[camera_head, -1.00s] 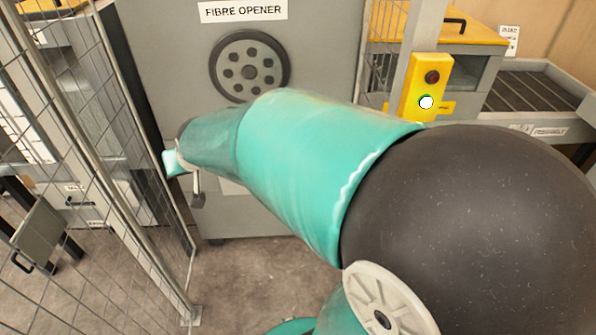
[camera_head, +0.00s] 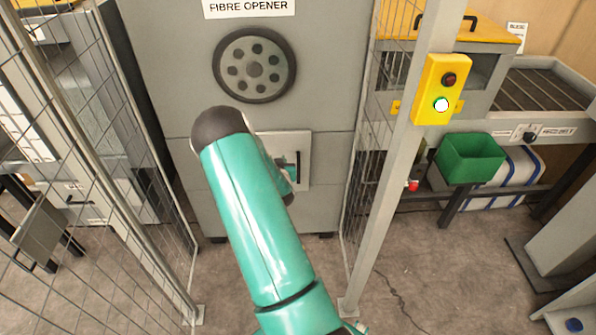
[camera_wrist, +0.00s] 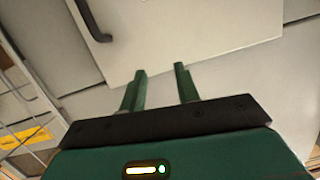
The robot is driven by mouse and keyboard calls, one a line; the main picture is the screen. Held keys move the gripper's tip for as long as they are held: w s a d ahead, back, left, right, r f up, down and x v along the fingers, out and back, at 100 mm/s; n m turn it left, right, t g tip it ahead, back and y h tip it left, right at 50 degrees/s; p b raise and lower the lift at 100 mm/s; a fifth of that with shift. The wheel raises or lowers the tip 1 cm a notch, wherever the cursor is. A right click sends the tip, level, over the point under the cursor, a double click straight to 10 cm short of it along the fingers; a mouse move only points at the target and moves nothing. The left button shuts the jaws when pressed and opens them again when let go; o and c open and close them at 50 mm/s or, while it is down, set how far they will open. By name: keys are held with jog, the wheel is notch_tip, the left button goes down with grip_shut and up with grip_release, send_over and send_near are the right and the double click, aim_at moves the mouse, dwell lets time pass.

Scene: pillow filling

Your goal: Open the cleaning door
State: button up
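The cleaning door (camera_head: 305,142) is a small pale panel low on the front of the grey fibre opener (camera_head: 330,60). It looks closed, and my arm hides its left part. Its dark bar handle (camera_head: 298,165) stands at the door's right side. In the wrist view the door (camera_wrist: 190,30) fills the top, with the handle (camera_wrist: 92,22) at upper left. My gripper (camera_wrist: 159,68) is open and empty there, its two green fingers apart. The fingertips overlap the door's lower edge in the picture, to the lower right of the handle. Whether they touch it, I cannot tell.
A mesh fence (camera_head: 110,130) stands on the left. A grey post (camera_head: 395,190) with a yellow button box (camera_head: 442,90) stands right of the opener. A green bin (camera_head: 470,158) is farther right. Floor (camera_head: 400,275) is free between fence and right-hand machine.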

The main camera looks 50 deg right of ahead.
jog(key=s+d+f+n+t, duration=0.15)
jog(key=s+d+f, duration=0.25)
jog(key=s+f, duration=0.4)
jog(key=n+t, duration=0.1)
jog(key=t, duration=0.1)
send_near(299, 172)
jog(key=x, duration=1)
jog(key=shift+w+d, duration=0.25)
jog(key=shift+w, duration=0.05)
grip_shut()
